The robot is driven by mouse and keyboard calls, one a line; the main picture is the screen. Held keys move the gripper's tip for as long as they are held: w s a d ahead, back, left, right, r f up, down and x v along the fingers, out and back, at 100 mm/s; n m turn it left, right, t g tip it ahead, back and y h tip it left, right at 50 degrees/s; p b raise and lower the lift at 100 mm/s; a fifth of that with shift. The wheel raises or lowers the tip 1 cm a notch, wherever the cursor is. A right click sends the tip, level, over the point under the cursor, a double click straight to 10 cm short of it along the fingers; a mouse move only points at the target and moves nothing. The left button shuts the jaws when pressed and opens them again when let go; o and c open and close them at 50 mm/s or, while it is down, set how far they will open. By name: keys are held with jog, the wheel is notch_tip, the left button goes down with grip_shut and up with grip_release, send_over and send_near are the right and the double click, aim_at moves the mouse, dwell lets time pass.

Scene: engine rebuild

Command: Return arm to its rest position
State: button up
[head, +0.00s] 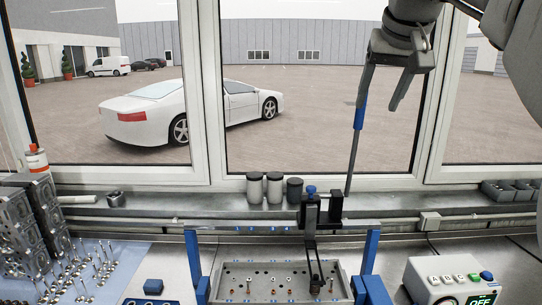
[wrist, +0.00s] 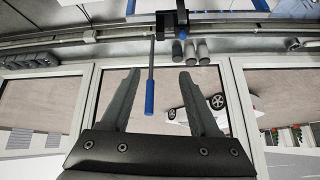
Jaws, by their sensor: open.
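My gripper (head: 378,103) hangs at the upper right of the head view, in front of the window, with its two fingers apart. In the wrist view my gripper (wrist: 160,72) also shows spread fingers with nothing pinched between them. A thin upright lever with a blue grip (head: 360,113) rises from a black block (head: 335,207). The grip (wrist: 150,96) shows between the fingers in the wrist view, closer to the left one. In the head view the left finger overlaps its upper end. I cannot tell whether they touch.
A blue-legged frame (head: 371,252) stands over a grey tray (head: 221,285). Three canisters (head: 274,188) stand on the sill. Engine blocks (head: 42,208) and valves (head: 88,266) are at the left. A control box (head: 440,287) is at the lower right.

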jog(key=s+a+f+b, duration=0.1)
jog(key=s+f, duration=0.7)
jog(key=f, duration=0.3)
jog(key=s+a+f+n+g+b, duration=0.1)
jog(key=s+a+f+b, duration=0.1)
jog(key=s+f, duration=0.6)
jog(key=s+a+f+b, duration=0.1)
jog(key=s+a+f, duration=0.1)
jog(key=s+f, duration=0.5)
notch_tip(320, 180, down, 7)
jog(key=shift+s+a+r+n+b, duration=0.2)
jog(key=shift+s+a+n+b, duration=0.1)
jog(key=shift+s+n, duration=0.1)
